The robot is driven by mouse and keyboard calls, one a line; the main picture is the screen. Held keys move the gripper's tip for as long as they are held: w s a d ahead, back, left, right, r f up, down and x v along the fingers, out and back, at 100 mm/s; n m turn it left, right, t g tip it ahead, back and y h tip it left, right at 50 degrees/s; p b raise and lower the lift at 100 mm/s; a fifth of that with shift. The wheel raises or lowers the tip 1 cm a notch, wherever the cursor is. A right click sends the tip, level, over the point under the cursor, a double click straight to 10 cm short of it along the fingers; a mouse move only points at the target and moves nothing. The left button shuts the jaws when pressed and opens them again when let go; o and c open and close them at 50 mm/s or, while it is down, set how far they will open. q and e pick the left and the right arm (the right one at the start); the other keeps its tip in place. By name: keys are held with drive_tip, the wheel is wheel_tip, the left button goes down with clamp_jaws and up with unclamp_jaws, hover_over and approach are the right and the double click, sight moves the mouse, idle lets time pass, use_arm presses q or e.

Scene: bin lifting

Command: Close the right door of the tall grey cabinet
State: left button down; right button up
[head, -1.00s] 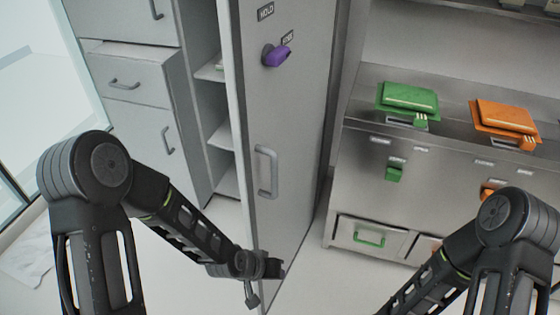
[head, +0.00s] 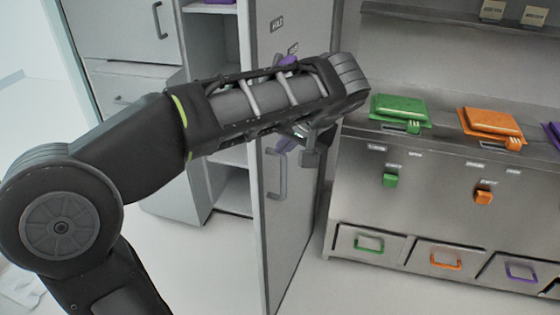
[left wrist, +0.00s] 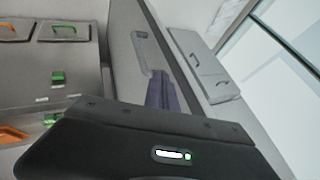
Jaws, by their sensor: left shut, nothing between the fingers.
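The tall grey cabinet (head: 235,192) stands open, with inner shelves showing left of its door. Its right door (head: 292,225) juts out toward me, its outer face turned right. The door has a grey bar handle (head: 276,175) and a purple knob (head: 288,61), partly hidden by my left arm. My left gripper (head: 290,145) is shut and empty, over the outer face near the handle's top; I cannot tell whether it touches. My right gripper is out of view.
A grey workbench (head: 345,190) with green (head: 400,108) and orange (head: 492,122) boxes and drawers stands right of the door. Grey drawer units (head: 125,90) stand at the left. Bare floor (head: 215,265) lies in front of the cabinet.

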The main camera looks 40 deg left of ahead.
use_arm(q)
drive_tip(key=shift+d, duration=0.1)
approach(265, 166)
drive_tip(key=x, duration=0.5)
idle(0.4)
drive_tip(key=shift+d, duration=0.1)
